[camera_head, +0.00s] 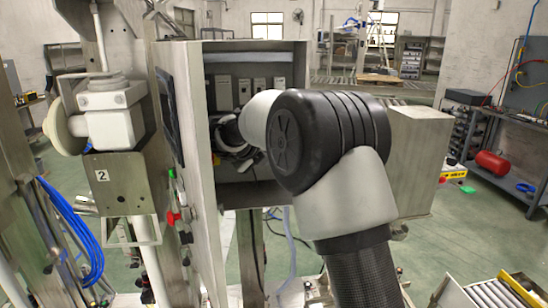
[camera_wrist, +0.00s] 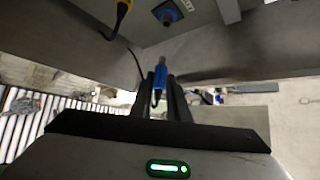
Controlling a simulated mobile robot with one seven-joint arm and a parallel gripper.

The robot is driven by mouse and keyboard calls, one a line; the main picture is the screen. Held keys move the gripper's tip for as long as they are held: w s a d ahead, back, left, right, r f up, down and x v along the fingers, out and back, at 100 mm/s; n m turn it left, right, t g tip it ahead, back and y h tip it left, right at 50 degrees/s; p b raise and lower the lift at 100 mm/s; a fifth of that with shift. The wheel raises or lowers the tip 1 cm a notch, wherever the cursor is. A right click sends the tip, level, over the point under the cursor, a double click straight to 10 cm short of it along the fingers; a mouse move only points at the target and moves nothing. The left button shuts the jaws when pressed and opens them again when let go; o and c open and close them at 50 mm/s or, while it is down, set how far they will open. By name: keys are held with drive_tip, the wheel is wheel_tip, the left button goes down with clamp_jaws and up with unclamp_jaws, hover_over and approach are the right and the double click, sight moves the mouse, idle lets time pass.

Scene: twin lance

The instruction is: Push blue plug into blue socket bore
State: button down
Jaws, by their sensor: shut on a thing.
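In the wrist view my gripper (camera_wrist: 161,79) has its two dark fingers shut on the blue plug (camera_wrist: 160,71). The plug's grey tip sticks out past the fingertips toward the grey panel. The blue socket (camera_wrist: 167,13) is on a grey face near the top of the wrist view, with a dark bore in a blue surround. The plug is apart from the socket, with a visible gap between them.
A yellow connector (camera_wrist: 123,8) with a dark cable is on the panel left of the socket. A grey bracket (camera_wrist: 229,10) stands out to its right. In the head view the open cabinet (camera_head: 203,145) has side walls close around my arm's end.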

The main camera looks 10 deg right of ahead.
drive_tip(key=shift+w+p, duration=2.6)
drive_tip(key=shift+w, duration=0.3)
drive_tip(key=shift+p, duration=0.7)
drive_tip(key=shift+w+p, duration=1.2)
drive_tip(key=shift+w, duration=0.25)
idle(1.4)
drive_tip(key=c, duration=1.4)
unclamp_jaws()
